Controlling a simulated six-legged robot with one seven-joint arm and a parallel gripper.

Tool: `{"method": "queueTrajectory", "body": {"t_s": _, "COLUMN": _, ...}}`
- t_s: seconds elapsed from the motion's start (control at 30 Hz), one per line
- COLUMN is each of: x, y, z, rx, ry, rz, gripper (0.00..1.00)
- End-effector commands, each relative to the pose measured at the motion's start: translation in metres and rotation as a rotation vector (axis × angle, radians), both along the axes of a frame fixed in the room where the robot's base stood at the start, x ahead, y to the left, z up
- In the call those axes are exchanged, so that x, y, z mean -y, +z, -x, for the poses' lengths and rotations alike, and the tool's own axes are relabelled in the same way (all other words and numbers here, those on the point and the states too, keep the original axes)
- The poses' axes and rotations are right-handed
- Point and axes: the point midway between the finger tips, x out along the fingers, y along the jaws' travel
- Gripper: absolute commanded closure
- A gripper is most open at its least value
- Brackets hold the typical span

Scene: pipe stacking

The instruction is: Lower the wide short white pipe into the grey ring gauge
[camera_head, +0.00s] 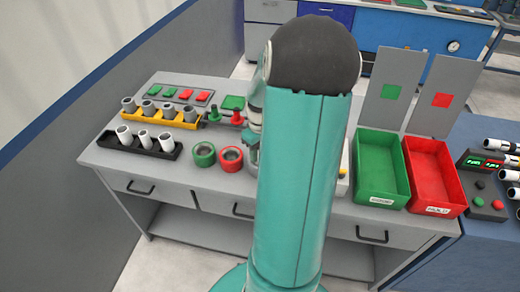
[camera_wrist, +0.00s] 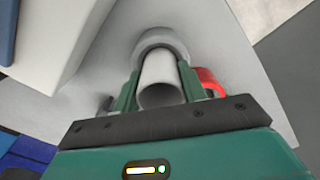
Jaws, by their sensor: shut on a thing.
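In the wrist view my gripper (camera_wrist: 159,82) is shut on a white pipe (camera_wrist: 160,78), one green finger on each side. The grey ring gauge (camera_wrist: 163,38) shows just beyond the pipe, around its far end as seen here. I cannot tell whether the pipe's end is inside the ring or above it. In the head view my arm hides the held pipe and the ring gauge.
A red ring (camera_head: 230,158) and a green ring (camera_head: 203,153) stand on the grey bench left of my arm. A black rack of white pipes (camera_head: 145,140) and a yellow rack (camera_head: 160,112) are further left. Green (camera_head: 381,170) and red (camera_head: 434,175) bins stand right.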

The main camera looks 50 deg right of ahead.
Motion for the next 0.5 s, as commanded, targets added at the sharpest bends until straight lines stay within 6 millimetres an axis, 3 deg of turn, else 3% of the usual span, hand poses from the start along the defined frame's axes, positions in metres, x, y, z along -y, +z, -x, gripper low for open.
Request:
{"method": "queueTrajectory", "body": {"t_s": 0.4, "x": -0.0002, "y": -0.0024, "z": -0.0002, "rx": 0.0, "ry": 0.001, "rz": 0.0, "gripper": 0.81}}
{"method": "queueTrajectory", "body": {"t_s": 0.43, "x": -0.0001, "y": -0.0024, "z": -0.0003, "rx": 0.0, "ry": 0.001, "rz": 0.0, "gripper": 0.57}}
{"method": "queueTrajectory", "body": {"t_s": 0.5, "x": -0.0001, "y": -0.0024, "z": -0.0002, "rx": 0.0, "ry": 0.001, "rz": 0.0, "gripper": 0.43}}
